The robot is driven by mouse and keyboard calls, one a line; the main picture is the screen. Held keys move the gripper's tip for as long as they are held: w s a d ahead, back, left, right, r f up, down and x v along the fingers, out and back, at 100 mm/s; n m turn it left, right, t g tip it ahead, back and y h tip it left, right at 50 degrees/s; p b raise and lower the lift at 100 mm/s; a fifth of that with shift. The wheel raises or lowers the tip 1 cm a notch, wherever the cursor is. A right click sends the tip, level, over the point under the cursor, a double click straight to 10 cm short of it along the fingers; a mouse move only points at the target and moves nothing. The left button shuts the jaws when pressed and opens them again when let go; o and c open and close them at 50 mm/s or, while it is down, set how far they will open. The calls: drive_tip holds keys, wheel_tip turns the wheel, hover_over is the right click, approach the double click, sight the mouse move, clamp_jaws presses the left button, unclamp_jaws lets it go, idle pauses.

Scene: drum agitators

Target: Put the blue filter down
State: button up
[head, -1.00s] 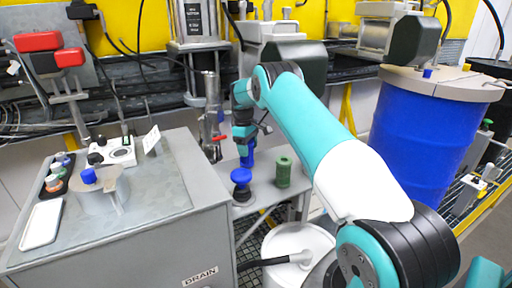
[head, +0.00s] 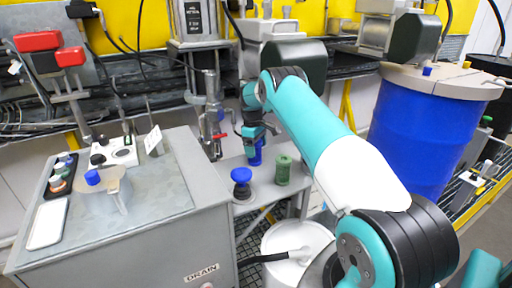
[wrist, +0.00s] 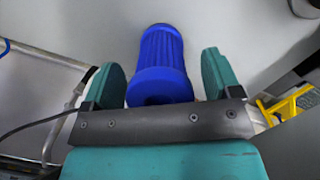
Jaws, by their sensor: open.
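The blue filter (wrist: 162,60) is a ribbed cylinder with a wider collar at its near end. In the wrist view it lies between the two teal fingers of my gripper (wrist: 162,76), with a visible gap on each side. My gripper (head: 255,134) is open around it. In the head view the filter (head: 255,156) shows just under my gripper, over the small grey shelf, behind and left of the green cylinder. Whether its base touches the shelf is hard to tell.
A green ribbed cylinder (head: 283,170) and a blue-topped black piece (head: 241,178) stand close by on the grey shelf (head: 262,190). A metal valve with a red handle (head: 217,136) is just left of my gripper. A big blue drum (head: 420,135) stands at right.

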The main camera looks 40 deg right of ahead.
drive_tip(key=r, duration=0.3)
drive_tip(key=w+r, duration=0.1)
drive_tip(key=r, duration=0.7)
drive_tip(key=shift+w+a+r, duration=0.15)
drive_tip(key=shift+a, duration=0.1)
drive_tip(key=s+a+r+n+t, duration=0.1)
drive_tip(key=s+a+r, duration=0.25)
drive_tip(key=a, duration=0.45)
drive_tip(key=s+a+r+n, duration=0.1)
drive_tip(key=s+a+r, duration=0.1)
drive_tip(key=a+r, duration=0.45)
drive_tip(key=s+a+r+t, duration=0.1)
drive_tip(key=s+a+r, duration=0.15)
drive_tip(key=a, duration=0.65)
drive_tip(key=s+a+y, duration=0.1)
drive_tip(key=s+a, duration=0.5)
drive_tip(key=s, duration=0.4)
drive_tip(key=s+a+y, duration=0.2)
drive_tip(key=s+a, duration=0.4)
drive_tip(key=s, duration=0.4)
drive_tip(key=s+a+n+y, duration=0.1)
drive_tip(key=s+a, duration=0.5)
drive_tip(key=s, duration=0.4)
drive_tip(key=shift+s+g+y, duration=0.3)
drive_tip(key=shift+s, duration=0.1)
